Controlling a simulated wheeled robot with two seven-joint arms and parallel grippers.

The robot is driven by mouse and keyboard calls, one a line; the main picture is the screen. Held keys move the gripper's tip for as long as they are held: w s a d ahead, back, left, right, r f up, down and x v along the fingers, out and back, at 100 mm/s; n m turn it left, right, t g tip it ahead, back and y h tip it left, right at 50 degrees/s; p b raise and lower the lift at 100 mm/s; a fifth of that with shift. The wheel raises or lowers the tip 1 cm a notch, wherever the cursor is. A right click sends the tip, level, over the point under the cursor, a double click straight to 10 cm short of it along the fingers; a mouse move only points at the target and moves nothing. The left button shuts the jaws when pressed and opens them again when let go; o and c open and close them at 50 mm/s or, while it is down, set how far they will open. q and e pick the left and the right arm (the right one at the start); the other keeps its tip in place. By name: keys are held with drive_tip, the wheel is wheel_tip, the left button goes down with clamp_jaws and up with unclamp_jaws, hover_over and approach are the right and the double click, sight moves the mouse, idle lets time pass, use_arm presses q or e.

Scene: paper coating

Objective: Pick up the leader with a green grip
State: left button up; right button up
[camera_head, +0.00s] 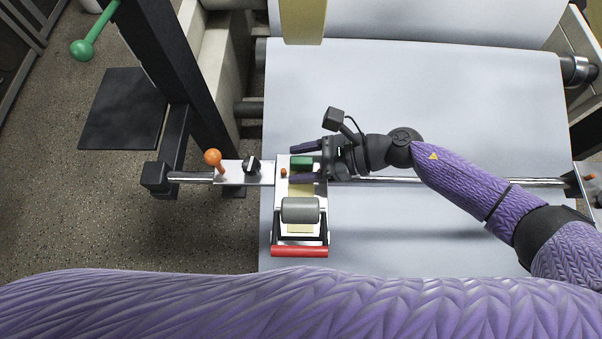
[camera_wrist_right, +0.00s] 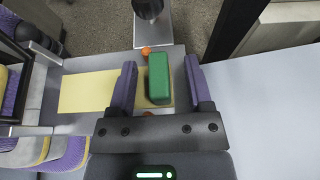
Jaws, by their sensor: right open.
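The green grip (camera_head: 301,162) is a small block on a light plate, above the grey roller in the head view. In the right wrist view the green grip (camera_wrist_right: 159,79) stands upright between the fingers, over a yellow strip (camera_wrist_right: 87,92), which I take as the leader. My right gripper (camera_head: 304,164) reaches in from the right and is open, one finger on each side of the grip. My left gripper is out of view.
A grey roller (camera_head: 300,210) and red bar (camera_head: 299,251) sit below the grip. An orange knob (camera_head: 212,157) and black knob (camera_head: 251,164) stand to its left on the metal rail (camera_head: 191,177). White paper (camera_head: 410,95) spans the machine. A dark post (camera_head: 165,55) rises at the left.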

clamp_jaws()
idle(0.4)
